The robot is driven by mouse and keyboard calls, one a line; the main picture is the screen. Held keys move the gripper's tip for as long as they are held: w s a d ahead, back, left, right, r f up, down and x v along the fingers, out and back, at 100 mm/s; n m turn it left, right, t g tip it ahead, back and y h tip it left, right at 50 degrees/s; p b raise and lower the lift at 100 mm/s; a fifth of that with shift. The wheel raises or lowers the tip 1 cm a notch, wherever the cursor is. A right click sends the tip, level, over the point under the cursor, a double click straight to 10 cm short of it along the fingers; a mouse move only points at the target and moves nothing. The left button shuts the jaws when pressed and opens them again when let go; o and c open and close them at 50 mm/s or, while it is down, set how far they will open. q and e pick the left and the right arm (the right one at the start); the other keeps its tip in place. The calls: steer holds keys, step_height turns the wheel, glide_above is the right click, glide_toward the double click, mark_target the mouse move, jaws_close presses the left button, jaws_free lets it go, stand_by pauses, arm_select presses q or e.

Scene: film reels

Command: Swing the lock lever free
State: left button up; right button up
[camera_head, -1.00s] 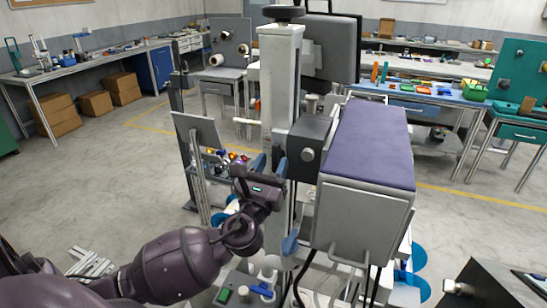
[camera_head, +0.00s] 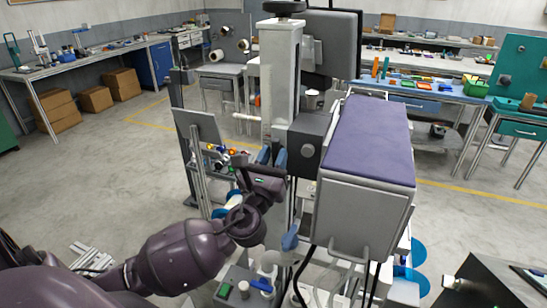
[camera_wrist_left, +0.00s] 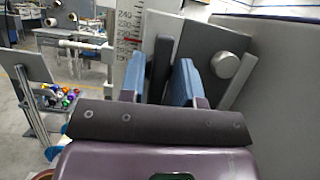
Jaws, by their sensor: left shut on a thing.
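A grey column (camera_head: 281,75) with a printed scale stands in the middle of the head view, and the scale also shows in the left wrist view (camera_wrist_left: 130,45). My left gripper (camera_head: 272,156) reaches it from below left, its two blue fingers pointing up. In the left wrist view, my left gripper (camera_wrist_left: 160,83) has its fingers on both sides of a dark upright bar, which looks like the lock lever (camera_wrist_left: 159,66). The gripper is shut on it. The lever's lower part is hidden behind the gripper body. My right gripper is not in view.
A dark block with a round knob (camera_head: 308,151) and a large purple-topped box (camera_head: 365,145) stand close right of the gripper. A tilted grey panel (camera_head: 196,128) on posts stands to the left. Open floor (camera_head: 90,175) lies further left.

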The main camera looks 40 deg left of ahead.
arm_select(q)
steer(key=n+g+y, duration=0.1)
steer(key=n, duration=0.2)
steer(key=n+y, duration=0.2)
steer(key=n, duration=0.1)
steer(key=shift+n+g+b, duration=0.3)
steer(key=shift+g+b, duration=0.1)
steer(key=n+g+y, duration=0.1)
steer(key=n, duration=0.2)
steer(key=n+g+y, duration=0.1)
steer(key=n, duration=0.2)
steer(key=shift+p, duration=0.35)
steer(key=n+g, duration=0.1)
steer(key=n, duration=0.1)
steer(key=n+g+p, duration=0.1)
steer(key=n, duration=0.2)
steer(key=shift+y, duration=0.4)
steer(key=shift+n+g+h, duration=0.3)
steer(key=shift+n+g, duration=0.5)
steer(key=shift+n, duration=1.2)
steer(key=o, duration=0.7)
steer(key=shift+c, duration=0.2)
